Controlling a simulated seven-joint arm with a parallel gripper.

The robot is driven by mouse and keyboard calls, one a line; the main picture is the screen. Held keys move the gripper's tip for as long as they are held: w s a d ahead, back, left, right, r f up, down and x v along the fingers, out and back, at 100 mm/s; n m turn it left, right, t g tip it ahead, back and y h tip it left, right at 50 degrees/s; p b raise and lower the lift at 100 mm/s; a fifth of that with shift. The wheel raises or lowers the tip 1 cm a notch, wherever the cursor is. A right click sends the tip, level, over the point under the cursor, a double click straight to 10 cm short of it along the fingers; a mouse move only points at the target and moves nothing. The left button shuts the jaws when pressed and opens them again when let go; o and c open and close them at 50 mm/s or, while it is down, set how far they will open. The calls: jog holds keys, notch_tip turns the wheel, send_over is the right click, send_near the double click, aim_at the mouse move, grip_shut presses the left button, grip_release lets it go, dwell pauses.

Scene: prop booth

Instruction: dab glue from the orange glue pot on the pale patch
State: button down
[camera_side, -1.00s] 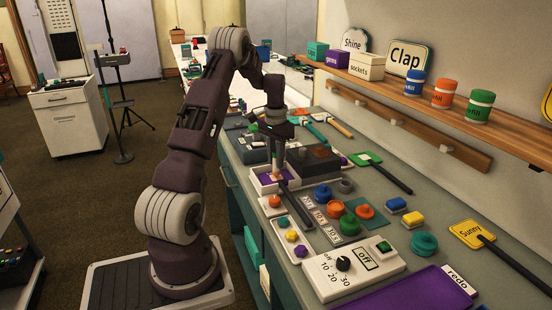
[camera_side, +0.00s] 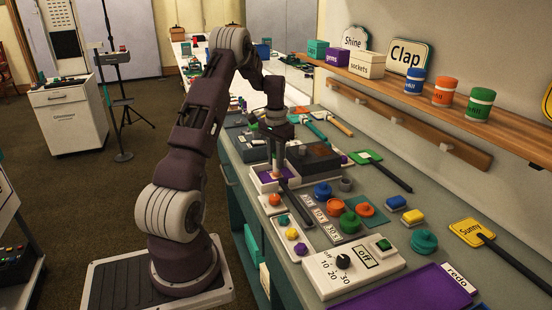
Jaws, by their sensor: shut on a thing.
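My gripper (camera_side: 277,147) is shut on a slim upright tool (camera_side: 278,162), probably a brush. The tool points down over a small white tray (camera_side: 257,190) with a purple bottom, near the back left of the bench. Its lower tip is too small to tell whether it touches. An open orange pot (camera_side: 335,207), which looks like the glue pot, stands right of the tray, between a blue pot (camera_side: 322,190) and a green pot (camera_side: 350,223). I cannot make out the pale patch for certain; it may be in the tray under the tool.
A dark handled tool (camera_side: 295,203) lies right of the tray. Time cards (camera_side: 320,215), a white control box (camera_side: 352,270) and a purple mat (camera_side: 405,300) are nearer the front. A dark grey box (camera_side: 320,158) stands behind. A shelf (camera_side: 440,105) runs along the wall.

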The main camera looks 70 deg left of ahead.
jog(key=shift+w+f, duration=0.1)
jog(key=shift+w, duration=0.2)
jog(key=shift+s, duration=0.15)
jog(key=shift+s, duration=0.4)
jog(key=shift+w, duration=0.1)
jog(key=shift+w+f, duration=0.1)
jog(key=shift+w, duration=0.3)
